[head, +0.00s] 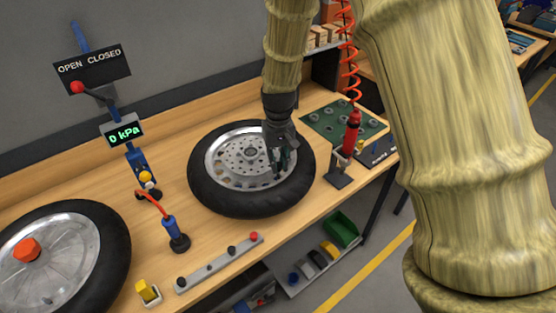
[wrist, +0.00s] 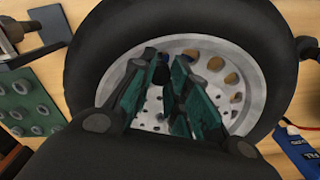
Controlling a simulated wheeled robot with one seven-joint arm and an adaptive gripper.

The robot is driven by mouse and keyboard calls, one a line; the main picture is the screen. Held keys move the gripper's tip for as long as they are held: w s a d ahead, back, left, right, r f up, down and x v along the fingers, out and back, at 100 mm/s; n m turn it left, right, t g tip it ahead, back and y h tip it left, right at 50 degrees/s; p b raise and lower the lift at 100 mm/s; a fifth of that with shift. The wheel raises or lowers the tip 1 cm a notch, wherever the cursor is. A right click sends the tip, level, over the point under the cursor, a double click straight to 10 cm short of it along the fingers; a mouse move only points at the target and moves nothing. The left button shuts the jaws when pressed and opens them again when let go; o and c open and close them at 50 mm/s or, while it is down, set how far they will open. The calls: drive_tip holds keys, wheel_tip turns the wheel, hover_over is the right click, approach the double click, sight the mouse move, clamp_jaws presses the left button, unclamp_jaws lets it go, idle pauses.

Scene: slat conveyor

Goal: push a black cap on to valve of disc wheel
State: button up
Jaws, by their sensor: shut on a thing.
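The disc wheel (head: 222,148) lies flat on the bench, a black tyre around a silver disc with many holes. My gripper (head: 279,165) is over the right part of its disc, close to the rim. In the wrist view my gripper (wrist: 160,80) has its green-padded fingers closed around a small dark piece, the black cap (wrist: 159,73), mostly hidden between them. The disc wheel (wrist: 95,45) fills the middle of that view. I cannot make out the valve; the fingers cover that part of the disc. Whether the cap touches anything below cannot be told.
A grey rail (head: 220,264) with black knobs and one red knob lies at the bench's front. Another wheel (head: 105,245) with an orange hex piece lies at left. A red cylinder on a stand (head: 352,133) and a green mat (head: 322,118) are at right. A gauge reads 0 kPa (head: 122,132).

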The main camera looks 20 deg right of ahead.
drive_tip(key=shift+f, duration=0.2)
drive_tip(key=o, duration=0.7)
drive_tip(key=shift+o, duration=0.2)
drive_tip(key=shift+r, duration=0.15)
drive_tip(key=shift+r+p, duration=2.1)
drive_tip(key=shift+r, duration=3.3)
